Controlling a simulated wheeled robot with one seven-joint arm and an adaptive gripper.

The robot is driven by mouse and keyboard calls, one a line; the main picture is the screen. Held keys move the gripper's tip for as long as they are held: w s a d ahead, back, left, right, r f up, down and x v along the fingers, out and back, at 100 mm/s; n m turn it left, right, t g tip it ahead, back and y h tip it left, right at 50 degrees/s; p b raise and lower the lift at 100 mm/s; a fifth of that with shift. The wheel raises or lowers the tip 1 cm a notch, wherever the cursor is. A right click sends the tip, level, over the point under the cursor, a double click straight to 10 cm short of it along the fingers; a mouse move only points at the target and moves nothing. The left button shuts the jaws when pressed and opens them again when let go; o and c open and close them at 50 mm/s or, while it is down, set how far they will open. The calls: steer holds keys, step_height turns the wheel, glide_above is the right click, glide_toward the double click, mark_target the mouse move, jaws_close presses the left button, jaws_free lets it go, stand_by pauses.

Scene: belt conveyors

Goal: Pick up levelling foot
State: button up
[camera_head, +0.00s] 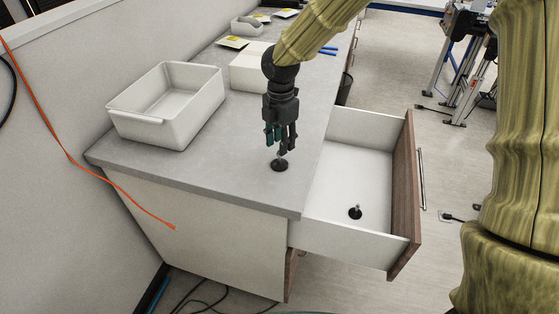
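A dark levelling foot (280,165) with a round base and a short upright stem stands on the grey counter top, near its front right corner. My gripper (281,146) points down directly above it, with its fingertips at about the height of the stem's top. The fingers overlap the stem's upper end in this view, so I cannot tell whether they touch or grip it. A second dark levelling foot (355,212) stands on the floor of the open drawer (340,238), apart from my gripper.
A white open bin (168,132) stands on the counter (225,166) at the left. A white box (248,75) stands behind my gripper. The drawer juts out at the right. An orange cable (95,178) hangs at the left. Counter between bin and gripper is clear.

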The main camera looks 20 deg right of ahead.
mark_target(280, 162)
steer(key=shift+s+f+p, duration=0.1)
steer(key=shift+f+p, duration=0.45)
steer(key=shift+f, duration=0.35)
steer(key=shift+f+p, duration=0.6)
steer(key=shift+f, duration=1.35)
jaws_close()
